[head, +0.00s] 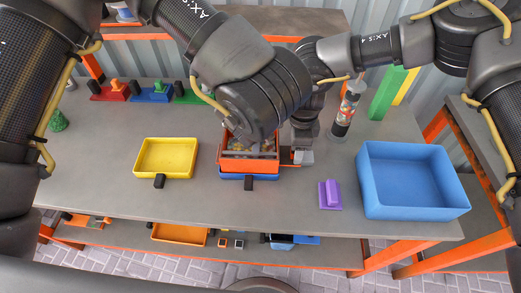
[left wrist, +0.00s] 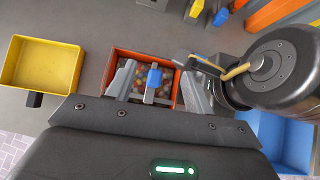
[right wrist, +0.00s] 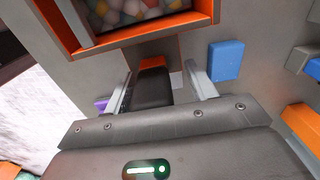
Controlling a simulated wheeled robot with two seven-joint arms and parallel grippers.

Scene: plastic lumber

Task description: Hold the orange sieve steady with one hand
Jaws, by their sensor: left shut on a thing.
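The orange sieve (head: 233,163) sits over a blue tray (head: 233,177) mid-table. Many small coloured balls lie in it, seen in the left wrist view (left wrist: 130,53). My left gripper (left wrist: 157,85) is over the sieve, shut on a blue-and-grey tool (left wrist: 154,77); the contact is hard to make out. My arm hides part of the sieve in the head view. My right gripper (head: 302,155) is low at the sieve's right side. In the right wrist view its fingers (right wrist: 160,85) stand apart on either side of the black, orange-tipped sieve handle (right wrist: 152,88), with a gap showing at right.
A yellow tray (head: 165,157) stands left of the sieve. A purple block (head: 329,195) and a big blue bin (head: 415,205) are at right. A clear tube with coloured pieces (head: 346,108) stands behind the right gripper. The front table strip is clear.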

